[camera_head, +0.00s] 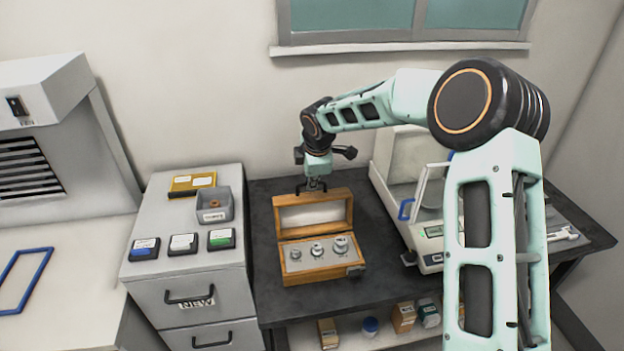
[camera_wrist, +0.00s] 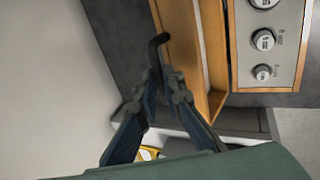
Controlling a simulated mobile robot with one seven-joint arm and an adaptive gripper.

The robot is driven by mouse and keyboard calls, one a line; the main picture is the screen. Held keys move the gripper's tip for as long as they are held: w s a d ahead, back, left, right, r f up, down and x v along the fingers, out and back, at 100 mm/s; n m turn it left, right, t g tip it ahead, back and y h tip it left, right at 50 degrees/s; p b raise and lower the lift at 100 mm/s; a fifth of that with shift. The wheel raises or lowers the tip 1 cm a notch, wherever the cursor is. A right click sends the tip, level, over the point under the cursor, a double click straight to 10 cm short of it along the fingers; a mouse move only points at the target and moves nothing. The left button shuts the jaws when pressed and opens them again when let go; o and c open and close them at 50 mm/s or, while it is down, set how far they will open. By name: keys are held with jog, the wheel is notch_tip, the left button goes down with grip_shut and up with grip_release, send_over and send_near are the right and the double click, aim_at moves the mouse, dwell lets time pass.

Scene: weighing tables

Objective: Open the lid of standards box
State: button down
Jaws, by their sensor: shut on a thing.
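The wooden standards box (camera_head: 318,272) stands on the dark table with its lid (camera_head: 314,199) raised, leaning up at the back. Inside, several metal weights sit in a grey insert (camera_head: 301,245); it also shows in the wrist view (camera_wrist: 287,58). My gripper (camera_head: 313,186) is at the lid's upper edge. In the wrist view, my gripper (camera_wrist: 167,82) is shut on the dark bent lid handle (camera_wrist: 153,49), beside the wooden lid (camera_wrist: 179,42). The fingers hide part of the handle.
A balance (camera_head: 432,232) stands close to the right of the box. To the left, a grey drawer cabinet (camera_head: 155,210) carries a grey bin (camera_head: 214,208), a yellow case (camera_head: 192,187) and small labelled boxes. The wall is close behind the lid.

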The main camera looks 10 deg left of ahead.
jog(key=shift+w+a+r, duration=0.15)
jog(key=shift+w+r, duration=0.2)
jog(key=shift+r, duration=0.15)
jog(key=c, duration=2.1)
grip_release()
jog(key=shift+f, duration=0.1)
jog(key=shift+o, duration=0.3)
jog(key=shift+s+f, duration=0.1)
jog(key=v, duration=1.2)
